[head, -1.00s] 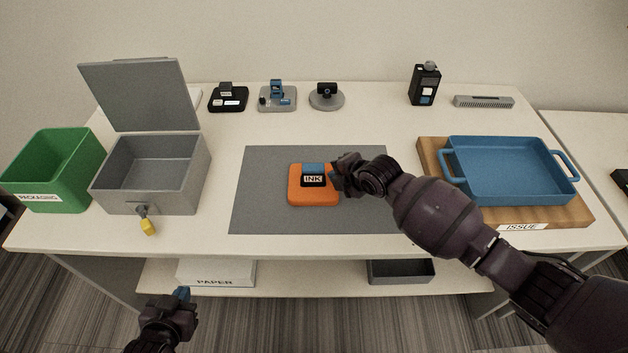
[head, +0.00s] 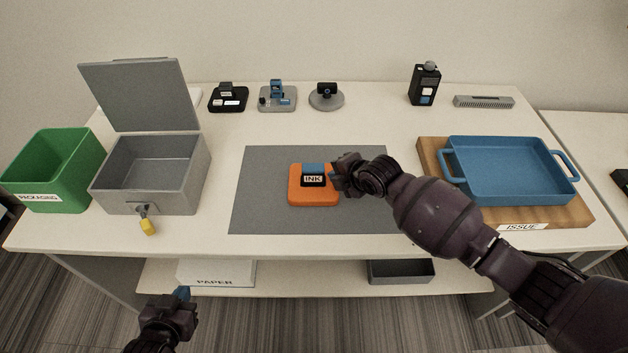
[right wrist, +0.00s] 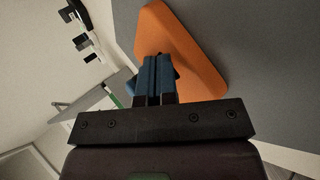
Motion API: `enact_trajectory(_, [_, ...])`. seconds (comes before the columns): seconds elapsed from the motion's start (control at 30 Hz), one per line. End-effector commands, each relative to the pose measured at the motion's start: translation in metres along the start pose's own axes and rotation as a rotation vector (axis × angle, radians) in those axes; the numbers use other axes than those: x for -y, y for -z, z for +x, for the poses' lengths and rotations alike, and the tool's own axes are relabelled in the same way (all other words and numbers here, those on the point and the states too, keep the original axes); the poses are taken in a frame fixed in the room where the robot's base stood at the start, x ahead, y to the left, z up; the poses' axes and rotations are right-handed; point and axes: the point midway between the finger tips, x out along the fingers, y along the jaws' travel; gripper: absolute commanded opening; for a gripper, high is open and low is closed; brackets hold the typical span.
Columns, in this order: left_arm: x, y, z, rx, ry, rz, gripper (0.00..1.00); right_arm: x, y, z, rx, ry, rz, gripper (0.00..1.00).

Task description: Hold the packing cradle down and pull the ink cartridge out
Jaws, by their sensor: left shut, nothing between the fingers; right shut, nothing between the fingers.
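The orange packing cradle (head: 316,198) lies on the grey mat in the middle of the table. The ink cartridge (head: 313,180), black with a blue top and an INK label, sits in it. My right gripper (head: 336,178) is shut and empty at the right side of the cartridge, close by or above the cradle; I cannot tell whether it touches. In the right wrist view the shut blue fingertips (right wrist: 153,75) lie over part of the orange cradle (right wrist: 185,50), and the cartridge is mostly hidden. My left gripper (head: 182,293) is shut and empty, low in front of the table.
A blue tray (head: 510,196) stands on a wooden board at right. An open grey box (head: 150,196) with a key and a green PACKAGING bin (head: 55,172) stand at left. Small devices line the back. The mat (head: 262,215) is clear around the cradle.

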Motion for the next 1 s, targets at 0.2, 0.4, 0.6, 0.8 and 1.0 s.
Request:
enact_trajectory(0.2, [0.0000, -0.0009, 0.0006, 0.000, 0.000, 0.001, 0.00, 0.0010, 0.0000, 0.0009, 0.000, 0.000, 0.000, 0.00])
enact_trajectory(0.4, [-0.0002, -0.0031, 0.0018, 0.001, 0.000, 0.001, 0.00, 0.0033, -0.0001, 0.0030, 0.000, 0.000, 0.000, 0.00])
enact_trajectory(0.6, [-0.0004, -0.0051, 0.0028, 0.002, 0.000, 0.001, 0.00, 0.0057, -0.0001, 0.0051, 0.000, 0.000, -0.001, 0.00])
enact_trajectory(0.8, [-0.0005, -0.0066, 0.0035, 0.003, 0.000, 0.001, 0.00, 0.0073, -0.0001, 0.0065, 0.000, 0.000, -0.001, 0.00])
enact_trajectory(1.0, [-0.0005, -0.0065, 0.0034, 0.003, 0.000, 0.001, 0.00, 0.0071, -0.0001, 0.0064, 0.000, 0.000, -0.001, 0.00])
